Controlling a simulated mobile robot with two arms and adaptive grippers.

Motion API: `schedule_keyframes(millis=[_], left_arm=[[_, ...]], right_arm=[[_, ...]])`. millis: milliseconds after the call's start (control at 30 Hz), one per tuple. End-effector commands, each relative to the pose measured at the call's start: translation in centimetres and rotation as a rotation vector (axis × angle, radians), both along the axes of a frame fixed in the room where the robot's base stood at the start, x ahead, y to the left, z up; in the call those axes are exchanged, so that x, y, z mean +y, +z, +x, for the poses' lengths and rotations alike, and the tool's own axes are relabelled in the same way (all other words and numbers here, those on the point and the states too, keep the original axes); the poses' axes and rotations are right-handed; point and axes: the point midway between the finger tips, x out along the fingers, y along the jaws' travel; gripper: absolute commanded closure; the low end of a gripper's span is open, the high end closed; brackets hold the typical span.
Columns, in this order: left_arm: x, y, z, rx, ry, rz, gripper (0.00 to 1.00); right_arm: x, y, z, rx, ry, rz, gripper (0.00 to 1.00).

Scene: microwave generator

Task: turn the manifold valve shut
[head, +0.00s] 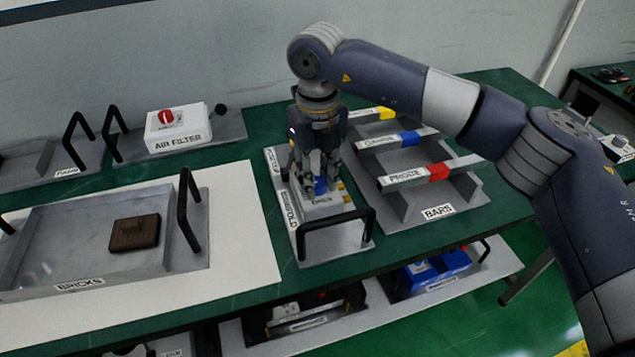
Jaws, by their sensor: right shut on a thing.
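My right gripper (322,178) points down over a small grey tray (335,237) near the middle of the green table. It is shut on a small blue part (320,187), which looks like the valve's handle, but the fingers hide most of it. The blue part sits on a pale block (322,204) with a small label I cannot read surely. The angle of the handle cannot be told. My left gripper is out of view.
A black handle (336,221) arches over the tray's front end. To its right, a rack labelled BARS (438,211) holds several bars. A BRICKS tray (80,284) with one brown brick (134,232) lies left. An AIR FILTER box (179,128) stands behind.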

Motion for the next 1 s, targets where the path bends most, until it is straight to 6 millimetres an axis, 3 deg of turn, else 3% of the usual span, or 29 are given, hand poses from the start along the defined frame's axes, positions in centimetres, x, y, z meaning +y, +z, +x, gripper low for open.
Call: schedule_keyframes(millis=[333, 933, 967, 1000], left_arm=[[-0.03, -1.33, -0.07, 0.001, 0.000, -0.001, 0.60], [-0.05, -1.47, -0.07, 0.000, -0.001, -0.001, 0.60], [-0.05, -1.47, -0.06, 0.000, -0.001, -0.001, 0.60], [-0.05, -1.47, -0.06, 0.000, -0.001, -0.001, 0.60]], right_arm=[[0.02, 0.09, 0.04, -0.003, -0.161, 0.001, 0.97], [0.02, 0.18, 0.04, -0.003, -0.196, 0.001, 0.97], [0.02, 0.18, 0.04, -0.003, -0.196, 0.001, 0.69], [0.02, 0.17, 0.04, -0.002, -0.196, 0.001, 0.60]])
